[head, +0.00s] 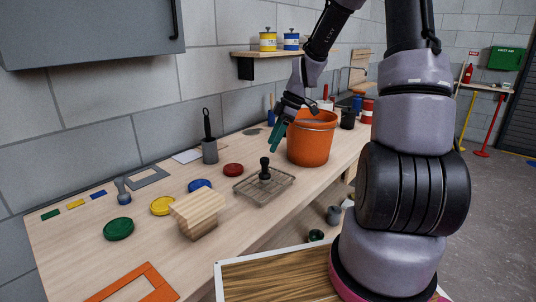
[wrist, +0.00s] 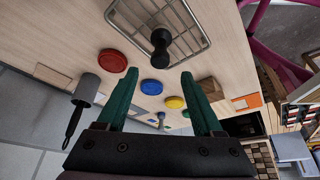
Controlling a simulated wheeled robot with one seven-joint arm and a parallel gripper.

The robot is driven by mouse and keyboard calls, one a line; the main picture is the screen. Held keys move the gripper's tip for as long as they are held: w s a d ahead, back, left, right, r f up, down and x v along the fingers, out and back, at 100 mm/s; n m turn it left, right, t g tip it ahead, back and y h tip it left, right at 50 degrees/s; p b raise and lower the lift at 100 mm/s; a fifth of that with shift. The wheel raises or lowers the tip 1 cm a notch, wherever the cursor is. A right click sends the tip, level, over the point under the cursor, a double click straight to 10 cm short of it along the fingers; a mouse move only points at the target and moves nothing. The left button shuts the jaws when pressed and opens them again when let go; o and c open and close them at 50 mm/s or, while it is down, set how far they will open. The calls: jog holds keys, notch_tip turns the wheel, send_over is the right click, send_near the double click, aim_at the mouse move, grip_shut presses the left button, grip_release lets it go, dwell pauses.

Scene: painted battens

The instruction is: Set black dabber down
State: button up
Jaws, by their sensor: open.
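The black dabber (head: 265,170) stands upright on a wire rack (head: 247,191) on the bench, and nothing holds it. In the wrist view the dabber (wrist: 160,42) shows beyond my fingertips, on the rack (wrist: 187,20). My gripper (head: 277,136) is open and empty. Its two green fingers (wrist: 160,74) are spread apart, with bench showing between them. In the head view it hangs above the bench, above the dabber and beside the orange bucket.
The orange bucket (head: 310,140) stands right of my gripper. Red (head: 233,170), blue (head: 200,186), yellow (head: 163,206) and green (head: 118,229) round lids lie left of the rack. A wooden block (head: 198,214) and a grey holder (head: 210,151) stand nearby.

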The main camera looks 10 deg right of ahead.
jog(key=s+d+r+m+t+h, duration=0.2)
jog(key=s+r+m+t, duration=0.4)
jog(key=s+r+m, duration=1.4)
notch_tip(320, 180, up, 4)
jog(key=shift+s+d+r+h, duration=0.15)
jog(key=shift+s+d+h, duration=0.2)
jog(key=shift+s, duration=0.5)
